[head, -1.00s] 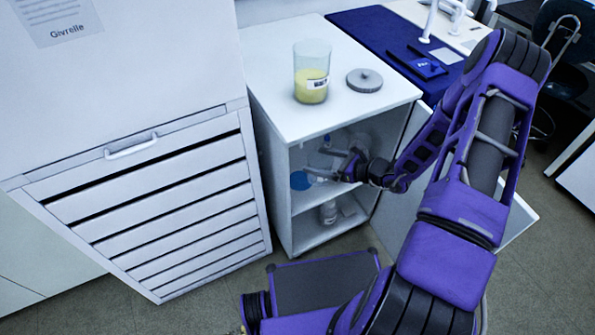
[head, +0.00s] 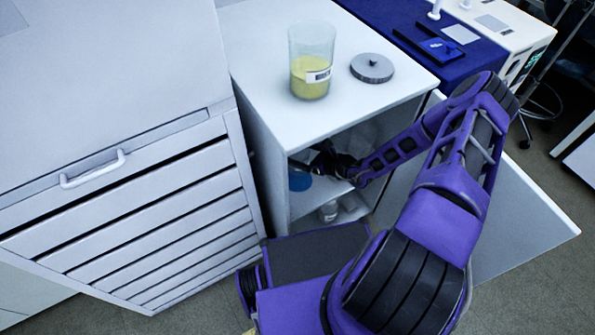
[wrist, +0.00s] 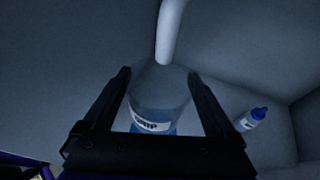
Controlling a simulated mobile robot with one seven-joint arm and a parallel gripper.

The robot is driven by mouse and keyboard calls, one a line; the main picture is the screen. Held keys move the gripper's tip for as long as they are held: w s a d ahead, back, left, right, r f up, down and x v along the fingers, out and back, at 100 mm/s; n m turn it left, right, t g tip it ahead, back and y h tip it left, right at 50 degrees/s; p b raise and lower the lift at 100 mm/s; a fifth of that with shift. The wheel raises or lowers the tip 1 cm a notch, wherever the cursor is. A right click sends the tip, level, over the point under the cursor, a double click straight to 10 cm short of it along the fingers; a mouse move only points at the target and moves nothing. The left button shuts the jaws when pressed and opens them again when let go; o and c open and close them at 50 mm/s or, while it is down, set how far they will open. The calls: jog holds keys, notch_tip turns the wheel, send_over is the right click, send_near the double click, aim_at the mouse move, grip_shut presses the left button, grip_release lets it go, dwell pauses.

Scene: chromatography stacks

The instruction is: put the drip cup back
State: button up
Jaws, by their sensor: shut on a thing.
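The drip cup is a clear cup with blue liquid and a white label ending in "RIP". In the wrist view the cup (wrist: 158,105) stands between the two fingers of my gripper (wrist: 160,85), which is shut on it. In the head view the blue of the cup (head: 299,182) shows in the upper compartment of the open white cabinet (head: 262,130). My gripper (head: 315,168) is inside that compartment, dark and partly hidden. A white tube (wrist: 170,35) comes down to the cup's far rim in the wrist view. I cannot tell whether the cup touches the shelf.
A bottle with a blue cap (wrist: 252,119) is right of the cup. A white bottle (head: 328,211) is on the lower shelf. A beaker of yellow liquid (head: 311,70) and a grey lid (head: 372,68) are on the cabinet top. The open door (head: 520,215) is to the right.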

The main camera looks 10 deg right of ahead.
notch_tip(320, 180, down, 8)
jog(key=shift+r+b, duration=0.2)
jog(key=shift+b, duration=0.6)
jog(key=shift+f, duration=0.15)
jog(key=o, duration=1.4)
jog(key=shift+s+d+r, duration=0.1)
jog(key=shift+r, duration=0.2)
jog(key=p+v, duration=0.1)
jog(key=v, duration=1)
jog(key=shift+s+d+p, duration=0.25)
jog(key=shift+p, duration=0.05)
